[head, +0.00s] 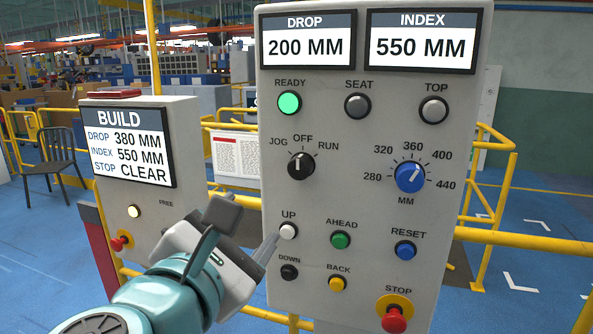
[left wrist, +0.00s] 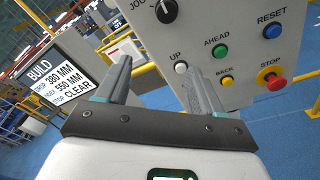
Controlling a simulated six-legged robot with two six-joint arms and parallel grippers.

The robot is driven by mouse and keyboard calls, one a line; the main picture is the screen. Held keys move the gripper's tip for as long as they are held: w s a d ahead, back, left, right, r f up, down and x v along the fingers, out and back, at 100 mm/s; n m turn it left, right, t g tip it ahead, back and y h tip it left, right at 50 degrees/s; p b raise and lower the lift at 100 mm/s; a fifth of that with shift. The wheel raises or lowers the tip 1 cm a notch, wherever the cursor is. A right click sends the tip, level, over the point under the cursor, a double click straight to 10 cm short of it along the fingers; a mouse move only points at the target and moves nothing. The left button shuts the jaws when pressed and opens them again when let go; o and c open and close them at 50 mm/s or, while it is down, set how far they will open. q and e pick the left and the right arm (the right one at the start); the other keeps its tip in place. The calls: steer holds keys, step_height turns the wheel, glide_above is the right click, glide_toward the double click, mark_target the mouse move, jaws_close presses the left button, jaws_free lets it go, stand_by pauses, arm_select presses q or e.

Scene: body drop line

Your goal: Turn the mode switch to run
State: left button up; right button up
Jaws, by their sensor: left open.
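The mode switch (head: 301,166) is a black knob on the grey control panel (head: 350,205), with labels JOG, OFF and RUN around it. Its white mark points up toward OFF. In the left wrist view the knob (left wrist: 166,11) shows at the top edge, partly cut off. My left gripper (head: 248,232) is open and empty, in front of the panel's lower left, below the switch and near the white UP button (head: 288,232). In the left wrist view its two fingers (left wrist: 154,72) stand apart. My right gripper is in neither view.
A blue MM dial (head: 409,177) sits right of the switch. Below are a green AHEAD button (head: 340,240), a yellow BACK button (head: 337,284) and a red STOP button (head: 394,319). A BUILD panel (head: 130,150) stands left. Yellow rails (head: 530,242) run behind.

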arm_select(q)
steer(key=s+r+h, duration=0.1)
steer(key=s+r, duration=0.1)
steer(key=p, duration=0.1)
glide_toward(298, 170)
steer(key=shift+m, duration=0.4)
steer(key=x, duration=0.7)
steer(key=shift+w, duration=0.45)
steer(key=shift+w+d, duration=0.35)
steer(key=shift+w, duration=0.2)
steer(key=shift+s, duration=0.1)
steer(key=shift+a, duration=0.15)
steer(key=shift+c, duration=0.3)
steer(key=c, duration=1)
